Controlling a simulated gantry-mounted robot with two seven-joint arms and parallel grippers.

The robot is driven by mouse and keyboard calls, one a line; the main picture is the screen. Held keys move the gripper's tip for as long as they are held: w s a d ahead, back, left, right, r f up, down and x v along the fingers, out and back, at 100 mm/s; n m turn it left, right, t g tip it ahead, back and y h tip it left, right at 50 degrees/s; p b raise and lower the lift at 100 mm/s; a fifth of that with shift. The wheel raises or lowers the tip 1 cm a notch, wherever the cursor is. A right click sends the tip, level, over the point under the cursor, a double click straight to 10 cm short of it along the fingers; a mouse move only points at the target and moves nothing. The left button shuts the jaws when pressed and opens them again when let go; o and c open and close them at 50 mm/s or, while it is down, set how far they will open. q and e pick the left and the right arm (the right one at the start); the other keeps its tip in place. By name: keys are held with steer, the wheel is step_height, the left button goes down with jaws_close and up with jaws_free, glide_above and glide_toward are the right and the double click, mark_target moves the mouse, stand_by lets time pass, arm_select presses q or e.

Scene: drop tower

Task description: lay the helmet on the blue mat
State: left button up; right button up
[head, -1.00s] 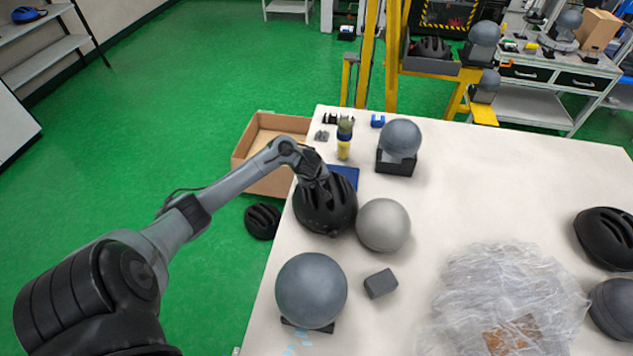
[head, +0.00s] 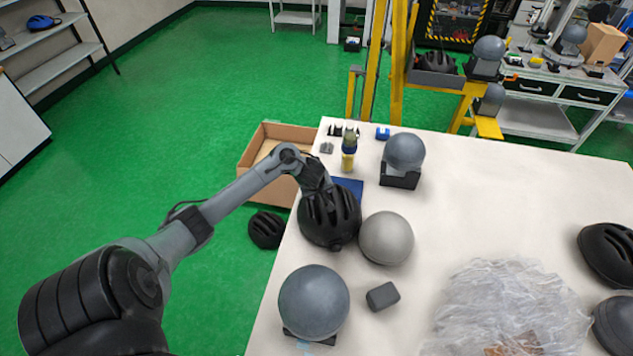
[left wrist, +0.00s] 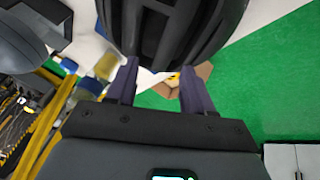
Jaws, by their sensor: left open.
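A black vented helmet (head: 330,222) is at the left edge of the table in the head view. The blue mat (head: 350,185) shows only as a strip behind it; the helmet hides the rest, so I cannot tell how much of the helmet is over the mat. My left gripper (head: 318,190) is at the helmet's far upper side. In the left wrist view its two fingers (left wrist: 158,88) are apart, with the helmet's black shell (left wrist: 175,25) just beyond and between their tips. Whether they touch it is unclear. My right gripper is not in view.
A light grey ball (head: 386,238) sits close right of the helmet. A darker ball on a stand (head: 314,302) and a small grey block (head: 382,296) are nearer. A yellow bottle (head: 348,160) stands behind the mat. A cardboard box (head: 255,150) and another helmet (head: 267,230) are on the floor.

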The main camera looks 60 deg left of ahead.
arm_select(q)
steer(key=p+v, duration=0.4)
steer(key=v, duration=0.4)
steer(key=shift+p, duration=0.3)
steer(key=shift+r, duration=0.15)
